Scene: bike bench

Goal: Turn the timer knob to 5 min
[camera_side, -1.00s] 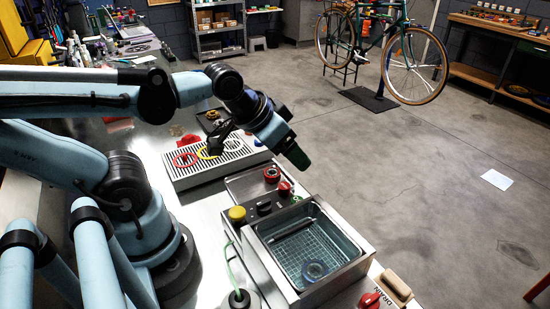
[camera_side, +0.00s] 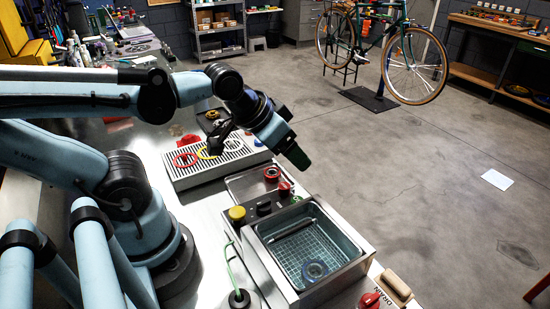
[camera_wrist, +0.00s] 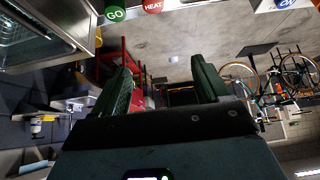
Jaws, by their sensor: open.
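My gripper (camera_side: 297,153) is above and behind the panel, apart from the knobs. In the wrist view its two dark green fingers (camera_wrist: 163,78) are spread with nothing between them. That view shows round GO (camera_wrist: 114,13) and HEAT (camera_wrist: 152,5) labels, but no timer knob.
The open metal tank (camera_side: 357,259) holds a basket and a blue ring (camera_side: 315,270). A ribbed tray (camera_side: 178,180) with coloured rings lies behind the panel. A red drain knob (camera_side: 370,299) and a wooden block (camera_side: 396,286) are at front right.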

